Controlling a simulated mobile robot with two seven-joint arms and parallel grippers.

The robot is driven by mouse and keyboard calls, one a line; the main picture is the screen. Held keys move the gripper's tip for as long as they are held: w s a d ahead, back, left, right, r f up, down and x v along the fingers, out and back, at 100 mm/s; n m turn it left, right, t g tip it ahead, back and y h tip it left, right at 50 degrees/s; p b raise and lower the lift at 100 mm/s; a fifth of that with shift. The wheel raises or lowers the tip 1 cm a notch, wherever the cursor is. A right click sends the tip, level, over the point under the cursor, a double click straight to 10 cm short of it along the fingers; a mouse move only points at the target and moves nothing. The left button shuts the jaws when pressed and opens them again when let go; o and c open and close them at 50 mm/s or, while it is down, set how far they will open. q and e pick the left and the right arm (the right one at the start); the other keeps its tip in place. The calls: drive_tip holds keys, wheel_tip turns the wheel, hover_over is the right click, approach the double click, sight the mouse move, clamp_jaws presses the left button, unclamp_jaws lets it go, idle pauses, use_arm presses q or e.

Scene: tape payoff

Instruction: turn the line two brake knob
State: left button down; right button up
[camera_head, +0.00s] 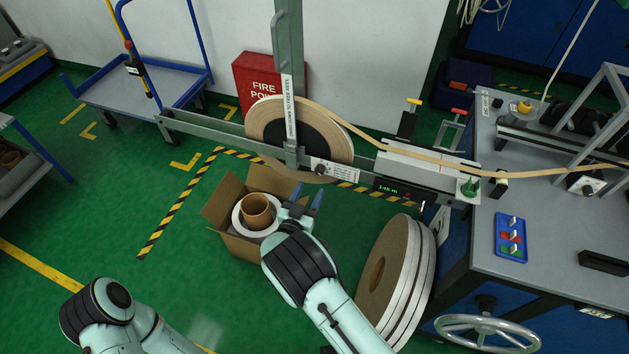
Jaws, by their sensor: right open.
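My right gripper (307,195) is open and empty, its two blue fingers pointing up and away from me. It is above the right edge of a cardboard box and below the tape reel. The tan tape reel (268,118) stands upright on a grey rail behind an upright post. A small dark knob (320,168) sits beside a white label plate (338,173) on the rail, just beyond my fingers and apart from them. The lettering is too small to confirm it as the line two brake. My left arm shows at bottom left; its gripper is out of the picture.
The open cardboard box (232,205) holds rolls. Large reels (385,265) lean at right beside the grey bench (530,200) with a handwheel (487,333). Tape (440,160) runs from the reel to the bench.

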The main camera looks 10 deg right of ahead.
use_arm(q)
drive_tip(key=shift+f, duration=0.15)
use_arm(e)
drive_tip(key=v, duration=0.6)
drive_tip(key=shift+s+a, duration=0.2)
drive_tip(key=shift+s, duration=0.1)
drive_tip(key=s+d+f+n+g+y+p, duration=0.15)
drive_tip(key=s+d+f+g+y, duration=0.35)
drive_tip(key=f, duration=0.5)
drive_tip(key=s+d+f+n+g+y+p, duration=0.1)
drive_tip(key=s+d+f+g+y+p, duration=0.25)
drive_tip(key=s+f, duration=0.45)
use_arm(q)
wheel_tip(320, 180, up, 8)
drive_tip(key=w+p, duration=0.1)
drive_tip(key=w, duration=0.1)
drive_tip(key=shift+w+f+p, duration=0.25)
drive_tip(key=shift+w+p, duration=0.1)
drive_tip(key=shift+p, duration=0.05)
use_arm(e)
drive_tip(key=s+a+g+y, duration=0.2)
drive_tip(key=s+g, duration=0.1)
drive_tip(key=s, duration=0.6)
drive_tip(key=s+a+g+y, duration=0.2)
drive_tip(key=s+g+y, duration=0.1)
drive_tip(key=s, duration=0.7)
drive_tip(key=shift+r+g, duration=0.2)
drive_tip(key=shift+g, duration=0.55)
drive_tip(key=shift+s+n+y, duration=0.1)
drive_tip(key=shift+n+y, duration=0.15)
